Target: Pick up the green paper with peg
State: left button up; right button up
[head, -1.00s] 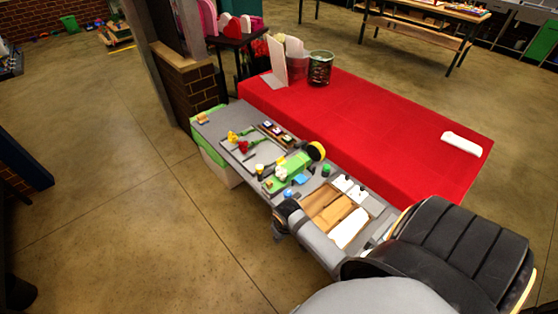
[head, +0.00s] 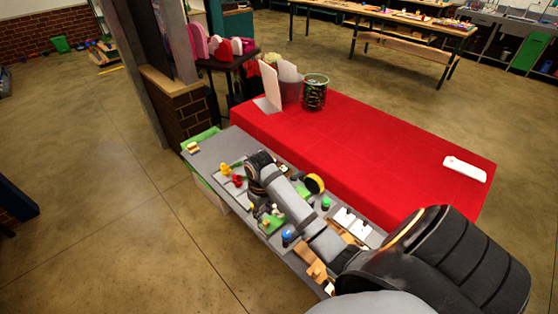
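A light-green sheet, seemingly the green paper (head: 290,187), lies on the grey table among small craft items. My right arm covers most of it, and I cannot make out a peg on it. My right gripper (head: 256,203) is low over the table, at the near-left side of the sheet, by a green piece (head: 271,224) with small pale items. Its fingers are dark and too small to tell whether they are open, or whether they touch anything. My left gripper is not in view.
The grey table (head: 208,151) holds yellow and red flowers (head: 231,174), a yellow-black roll (head: 314,184), a green pot (head: 325,203) and a blue pot (head: 287,236). Behind, a red-covered table (head: 380,150) bears a dark patterned bin (head: 315,93); its middle is clear.

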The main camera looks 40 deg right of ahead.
aim_at(266, 222)
jog(key=shift+w+d+f, duration=0.15)
jog(key=shift+w+f, duration=0.1)
jog(key=shift+f, duration=0.15)
jog(key=shift+w+d+f, duration=0.15)
jog(key=shift+w+f, duration=0.1)
jog(key=shift+s+f+p, duration=0.2)
jog(key=shift+f+p, duration=0.3)
jog(key=shift+f, duration=0.05)
jog(key=shift+s+f+p, duration=0.2)
jog(key=shift+f+p, duration=0.25)
jog(key=shift+f, duration=0.05)
jog(key=shift+s+f, duration=0.2)
jog(key=shift+f, duration=0.9)
jog(key=shift+w+f, duration=0.15)
jog(key=shift+f, duration=0.2)
grip_shut()
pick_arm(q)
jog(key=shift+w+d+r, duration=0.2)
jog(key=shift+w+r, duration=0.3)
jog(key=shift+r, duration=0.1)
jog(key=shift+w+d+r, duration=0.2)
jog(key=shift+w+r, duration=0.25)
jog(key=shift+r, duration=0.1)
pick_arm(e)
jog(key=shift+r, duration=0.1)
